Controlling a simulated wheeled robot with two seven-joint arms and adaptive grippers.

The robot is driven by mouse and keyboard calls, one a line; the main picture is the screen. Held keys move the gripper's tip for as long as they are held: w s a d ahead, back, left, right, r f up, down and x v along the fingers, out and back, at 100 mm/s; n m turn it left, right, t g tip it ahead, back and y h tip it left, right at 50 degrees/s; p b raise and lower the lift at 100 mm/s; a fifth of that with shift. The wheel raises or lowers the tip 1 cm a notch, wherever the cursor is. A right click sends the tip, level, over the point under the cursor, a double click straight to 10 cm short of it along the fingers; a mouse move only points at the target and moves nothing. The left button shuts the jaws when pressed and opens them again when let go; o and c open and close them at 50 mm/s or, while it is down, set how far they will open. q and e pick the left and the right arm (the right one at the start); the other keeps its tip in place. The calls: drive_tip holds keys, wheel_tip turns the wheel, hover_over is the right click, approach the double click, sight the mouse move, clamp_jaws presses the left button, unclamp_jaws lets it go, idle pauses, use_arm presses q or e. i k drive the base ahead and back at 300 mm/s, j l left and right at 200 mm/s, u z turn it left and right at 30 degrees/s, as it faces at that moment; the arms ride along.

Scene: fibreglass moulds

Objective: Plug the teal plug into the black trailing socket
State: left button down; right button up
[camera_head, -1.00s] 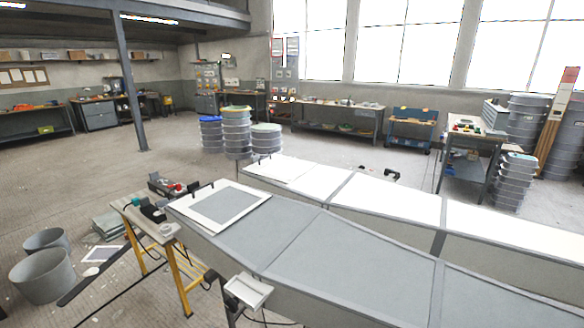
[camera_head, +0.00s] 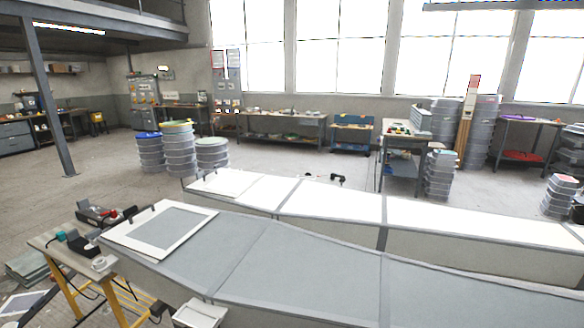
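A small teal item (camera_head: 60,235), which looks like the teal plug, lies on a wooden-topped trestle table (camera_head: 45,242) at the lower left. Right beside it is a black block (camera_head: 78,243), which looks like the trailing socket. They are too small to tell whether they touch or are joined. Neither of my grippers is in view.
Long grey moulds (camera_head: 310,268) fill the foreground right of the trestle; a white-framed panel (camera_head: 190,242) lies on their left end. A dark tray (camera_head: 97,216) with a red item sits behind the black block. Stacked drums (camera_head: 180,150) stand behind; open floor lies left.

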sight(78, 243)
drive_tip(key=u, duration=1.65)
